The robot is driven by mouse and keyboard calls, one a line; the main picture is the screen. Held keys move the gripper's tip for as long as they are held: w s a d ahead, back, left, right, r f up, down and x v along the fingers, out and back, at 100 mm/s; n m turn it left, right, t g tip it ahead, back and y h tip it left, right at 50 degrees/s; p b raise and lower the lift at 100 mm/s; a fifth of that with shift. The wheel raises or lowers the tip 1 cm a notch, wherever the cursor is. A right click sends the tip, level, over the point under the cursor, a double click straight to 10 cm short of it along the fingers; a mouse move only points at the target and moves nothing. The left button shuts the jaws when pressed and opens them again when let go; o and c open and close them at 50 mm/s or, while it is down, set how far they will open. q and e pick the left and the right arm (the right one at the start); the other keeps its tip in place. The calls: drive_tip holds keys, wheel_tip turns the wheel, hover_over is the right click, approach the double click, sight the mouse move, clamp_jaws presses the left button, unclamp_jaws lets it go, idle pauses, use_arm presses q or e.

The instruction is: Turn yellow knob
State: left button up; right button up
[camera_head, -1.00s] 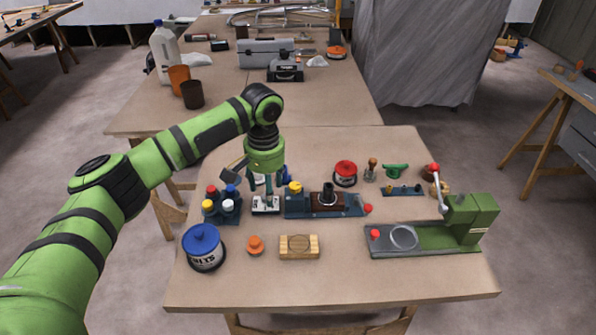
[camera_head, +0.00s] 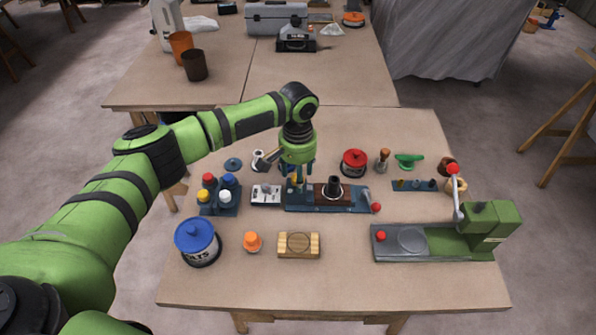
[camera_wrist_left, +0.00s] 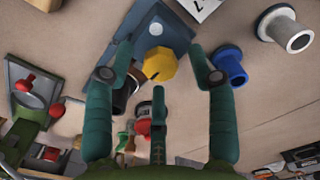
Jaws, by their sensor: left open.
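The yellow knob (camera_wrist_left: 162,66) is a faceted cap on a blue base (camera_wrist_left: 150,24) in the left wrist view. In the head view the knob (camera_head: 293,180) is largely hidden behind my fingers at the left end of the blue fixture (camera_head: 345,205). My left gripper (camera_head: 298,181) is above the knob, pointing down. In the left wrist view its open, teal fingers (camera_wrist_left: 160,78) are spread around the knob's outline. I see no clear contact, and the height gap is hard to judge. My right gripper is not in view.
A grey switch box (camera_head: 266,195) and a rack of coloured caps (camera_head: 219,207) stand left of the fixture. A wooden block (camera_head: 299,256) lies in front, and a green press (camera_head: 480,226) stands at right.

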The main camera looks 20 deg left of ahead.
use_arm(q)
drive_tip(key=shift+f, duration=0.15)
clamp_jaws()
drive_tip(key=shift+m+p, duration=0.75)
drive_tip(key=shift+m, duration=0.25)
drive_tip(key=shift+m+p, duration=0.7)
drive_tip(key=shift+m, duration=0.5)
drive_tip(key=m+p, duration=0.1)
drive_tip(key=m, duration=0.2)
drive_tip(key=shift+m, duration=0.3)
drive_tip(key=m+p, duration=0.1)
drive_tip(key=m, duration=0.3)
drive_tip(key=shift+m, duration=0.3)
drive_tip(key=m, duration=0.4)
drive_tip(key=shift+m, duration=0.3)
drive_tip(key=m, duration=0.9)
drive_tip(key=shift+b, duration=0.35)
drive_tip(key=shift+m+b, duration=0.3)
drive_tip(key=shift+m, duration=1.6)
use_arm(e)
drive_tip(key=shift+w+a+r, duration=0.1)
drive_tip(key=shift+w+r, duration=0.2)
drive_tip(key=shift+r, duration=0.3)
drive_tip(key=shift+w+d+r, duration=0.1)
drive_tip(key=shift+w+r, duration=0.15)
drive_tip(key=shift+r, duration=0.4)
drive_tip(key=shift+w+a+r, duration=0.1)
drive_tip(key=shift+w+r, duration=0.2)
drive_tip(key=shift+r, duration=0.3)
